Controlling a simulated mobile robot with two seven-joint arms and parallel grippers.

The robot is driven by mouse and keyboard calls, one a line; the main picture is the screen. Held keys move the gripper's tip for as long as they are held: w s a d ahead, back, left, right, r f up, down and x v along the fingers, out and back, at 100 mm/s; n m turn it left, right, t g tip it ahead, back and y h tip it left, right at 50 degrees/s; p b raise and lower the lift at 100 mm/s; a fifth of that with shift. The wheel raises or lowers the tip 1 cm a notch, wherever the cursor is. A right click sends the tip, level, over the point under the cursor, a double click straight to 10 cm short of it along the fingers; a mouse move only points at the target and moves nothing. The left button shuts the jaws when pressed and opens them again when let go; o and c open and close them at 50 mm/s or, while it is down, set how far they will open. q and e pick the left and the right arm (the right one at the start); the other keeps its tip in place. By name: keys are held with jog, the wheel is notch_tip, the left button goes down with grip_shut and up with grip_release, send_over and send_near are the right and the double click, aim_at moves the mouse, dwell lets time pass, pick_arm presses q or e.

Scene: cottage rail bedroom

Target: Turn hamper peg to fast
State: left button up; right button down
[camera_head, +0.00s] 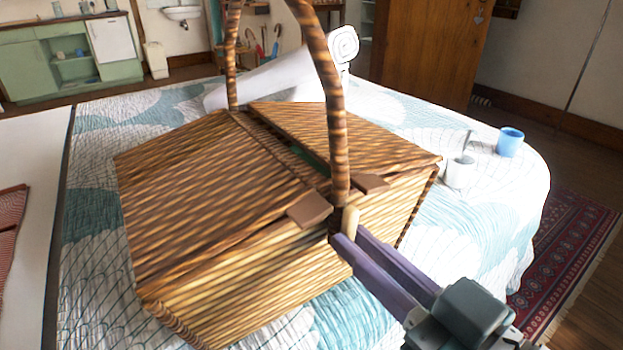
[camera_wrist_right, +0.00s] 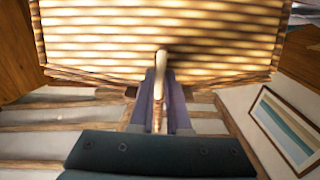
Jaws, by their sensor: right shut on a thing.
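The wicker hamper (camera_head: 200,190) sits on the bed, with its two lids down and a tall wrapped handle (camera_head: 330,110) arching over the middle. The right-hand lid sits slightly raised along the middle, where a dark gap with a bit of green shows. Two brown tabs lie at the front edge by the handle's foot. A pale wooden peg (camera_head: 350,222) stands out from the front there. My right gripper (camera_head: 352,240) is shut on the peg, its purple fingers on either side. In the right wrist view the peg (camera_wrist_right: 161,65) shows between the fingers, against the hamper's side. My left gripper is not in view.
A grey-white mug (camera_head: 460,173) and a blue cup (camera_head: 510,142) stand on the bed to the right. A white roll-like object (camera_head: 270,80) lies behind the hamper.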

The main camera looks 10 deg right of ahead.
jog(key=shift+n, duration=0.4)
jog(key=c, duration=0.9)
grip_release()
jog(key=p+v, duration=0.1)
jog(key=v, duration=0.9)
jog(key=shift+w+r, duration=0.1)
